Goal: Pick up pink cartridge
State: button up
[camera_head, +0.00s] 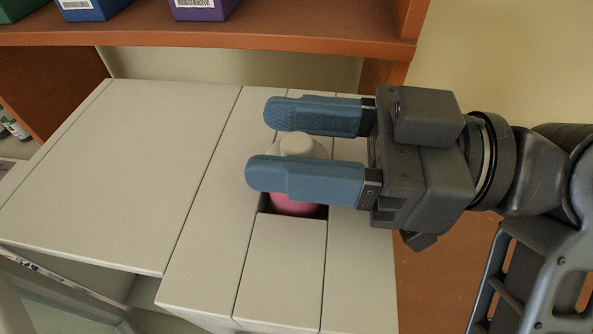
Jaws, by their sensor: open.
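The pink cartridge (296,205) stands in a square recess in the top of the white incubator (150,150). Its pale round cap (298,144) shows between my gripper's fingers, and its pink body shows below the nearer finger. My gripper (262,143) comes in from the right, with its two blue fingers open on either side of the cartridge's upper part. The nearer finger hides the middle of the cartridge. I cannot tell whether either finger touches it.
A wooden shelf (210,31) runs above and behind the incubator, with blue (90,8) and purple (200,9) labelled boxes and part of a green one on it. Small bottles (14,126) stand at the far left. The incubator's flat top left of the gripper is clear.

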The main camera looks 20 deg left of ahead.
grip_shut()
dwell(0.5)
